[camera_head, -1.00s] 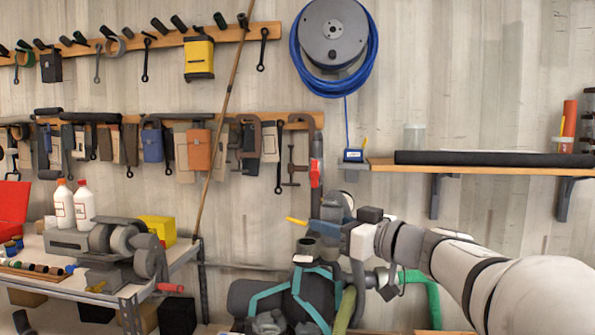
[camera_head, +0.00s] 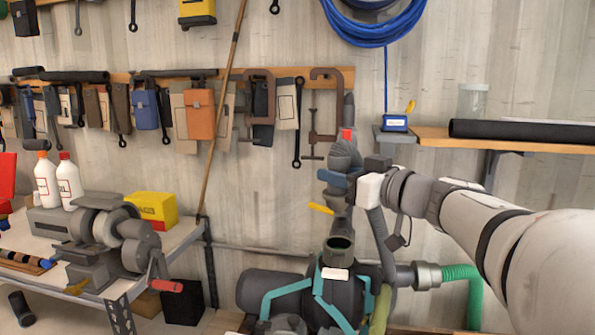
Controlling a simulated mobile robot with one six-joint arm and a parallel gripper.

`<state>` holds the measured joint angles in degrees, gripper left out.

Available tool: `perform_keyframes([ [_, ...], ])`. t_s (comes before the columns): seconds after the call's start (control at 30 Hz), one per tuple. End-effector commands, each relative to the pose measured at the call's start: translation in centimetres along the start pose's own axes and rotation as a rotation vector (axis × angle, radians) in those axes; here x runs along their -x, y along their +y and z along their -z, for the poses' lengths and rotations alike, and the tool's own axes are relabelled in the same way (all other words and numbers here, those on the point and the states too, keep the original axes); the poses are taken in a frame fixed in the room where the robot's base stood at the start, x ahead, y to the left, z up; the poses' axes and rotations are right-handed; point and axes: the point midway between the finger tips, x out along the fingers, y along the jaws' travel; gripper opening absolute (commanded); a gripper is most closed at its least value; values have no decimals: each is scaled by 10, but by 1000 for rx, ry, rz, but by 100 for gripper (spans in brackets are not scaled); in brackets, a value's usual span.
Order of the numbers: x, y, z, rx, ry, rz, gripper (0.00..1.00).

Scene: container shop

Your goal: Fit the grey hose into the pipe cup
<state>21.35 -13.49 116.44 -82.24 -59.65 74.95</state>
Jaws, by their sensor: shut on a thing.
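The grey hose (camera_head: 380,232) rises from the machine at lower centre and runs up behind my gripper. My gripper (camera_head: 336,180) is shut on the hose near the middle of the view, at the end of my arm coming in from the right. The pipe cup (camera_head: 339,244) is a dark, round, upward-facing opening on top of the dark machine body. My gripper is above the cup, clearly apart from it. A grey length shows between them, its lower end close over the cup; I cannot tell whether they touch.
A dark machine with teal straps (camera_head: 286,291) stands under the cup. A yellow lever (camera_head: 320,208) sticks out just left above the cup. A green hose (camera_head: 463,283) lies to the right. A workbench (camera_head: 165,250) with a grinder is at left. A shelf (camera_head: 545,144) is at right.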

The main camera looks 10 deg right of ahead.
Motion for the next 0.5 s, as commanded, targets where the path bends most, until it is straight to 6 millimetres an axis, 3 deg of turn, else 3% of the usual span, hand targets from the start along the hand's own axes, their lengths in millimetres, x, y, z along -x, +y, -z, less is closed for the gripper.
perform_keyframes([
  [0.5,6,8,-46,1,1,-20,6],
])
